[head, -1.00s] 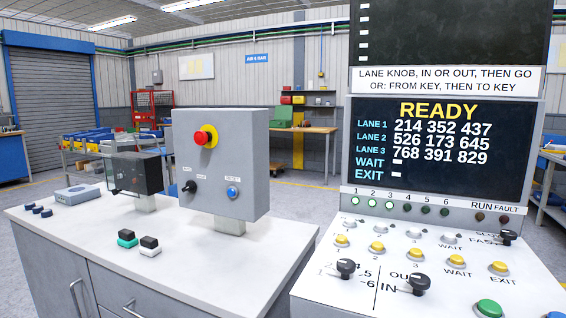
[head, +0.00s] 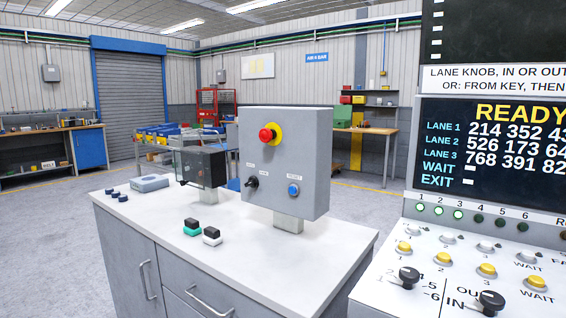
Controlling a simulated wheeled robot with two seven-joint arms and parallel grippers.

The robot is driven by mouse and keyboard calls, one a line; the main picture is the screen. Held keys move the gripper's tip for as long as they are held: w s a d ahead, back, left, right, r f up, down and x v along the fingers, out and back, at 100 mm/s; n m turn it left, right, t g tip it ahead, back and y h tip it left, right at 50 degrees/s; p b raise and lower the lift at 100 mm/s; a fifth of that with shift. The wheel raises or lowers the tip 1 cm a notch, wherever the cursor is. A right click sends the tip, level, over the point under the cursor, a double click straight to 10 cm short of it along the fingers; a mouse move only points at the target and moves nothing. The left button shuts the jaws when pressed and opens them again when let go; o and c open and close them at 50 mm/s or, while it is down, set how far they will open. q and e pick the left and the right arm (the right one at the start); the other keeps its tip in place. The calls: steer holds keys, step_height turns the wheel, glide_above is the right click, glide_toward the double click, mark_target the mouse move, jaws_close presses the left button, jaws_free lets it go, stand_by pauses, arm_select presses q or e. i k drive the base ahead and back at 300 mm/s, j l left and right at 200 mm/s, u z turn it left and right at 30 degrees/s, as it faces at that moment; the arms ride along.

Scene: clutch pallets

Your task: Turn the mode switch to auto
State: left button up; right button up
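A grey control box (head: 285,150) stands on a short post on the white-topped cabinet (head: 160,218). Its front carries a red mushroom button on a yellow ring (head: 269,135). Below that, at the lower left, is a black mode switch (head: 252,183) with small labels above it, too small to read surely. The knob looks tilted, its setting unclear. A blue button (head: 293,190) under a RESET label sits to its right. Neither of my grippers is in view.
A console with a READY screen (head: 490,150), knobs and yellow buttons stands close at right. A dark clear-sided box (head: 200,166), a grey case (head: 150,183) and small green, black and white blocks (head: 200,232) are on the cabinet. Open floor lies left.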

mark_target(253, 182)
steer(key=i+j, duration=0.15)
steer(key=j, duration=0.2)
steer(key=i+j, duration=0.15)
steer(key=j, duration=0.2)
steer(key=i+j, duration=0.15)
steer(key=j, duration=0.2)
steer(key=i+j, duration=0.2)
steer(key=j, duration=0.15)
steer(key=i+j+z, duration=0.1)
steer(key=j, duration=0.25)
